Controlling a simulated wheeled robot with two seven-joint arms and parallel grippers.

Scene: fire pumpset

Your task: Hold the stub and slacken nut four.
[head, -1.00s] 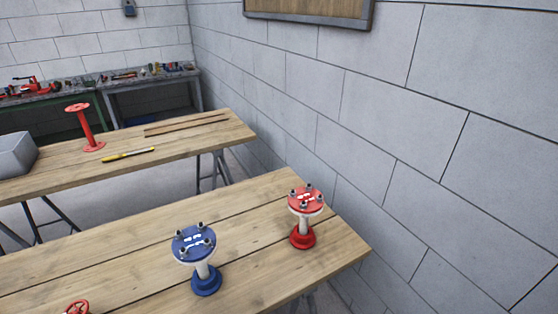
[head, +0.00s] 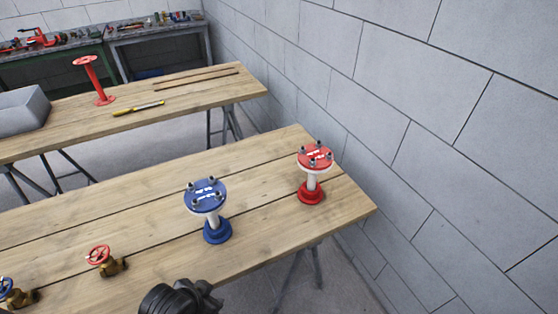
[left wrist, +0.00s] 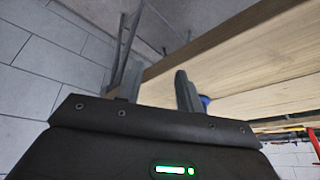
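Two flanged stubs stand upright on the near wooden table. One has a blue top plate and blue base (head: 211,230); the other, farther right, has a red top plate and red base (head: 310,196). Each plate carries several bolts with nuts and white markings too small to read, so I cannot tell which is nut four. A black part of my left arm shows at the bottom edge of the head view, in front of the blue stub. My left gripper (left wrist: 157,88) has its fingers apart with nothing between them. A bit of blue (left wrist: 205,100) shows behind one finger. My right gripper is out of view.
The near table (head: 130,210) also holds a red-wheeled valve (head: 100,257) and a blue-wheeled valve (head: 12,292) at left. A grey wall (head: 440,120) runs along the right. A second table behind carries a red stand (head: 95,80), a grey bin (head: 22,108) and a yellow-handled tool (head: 138,108).

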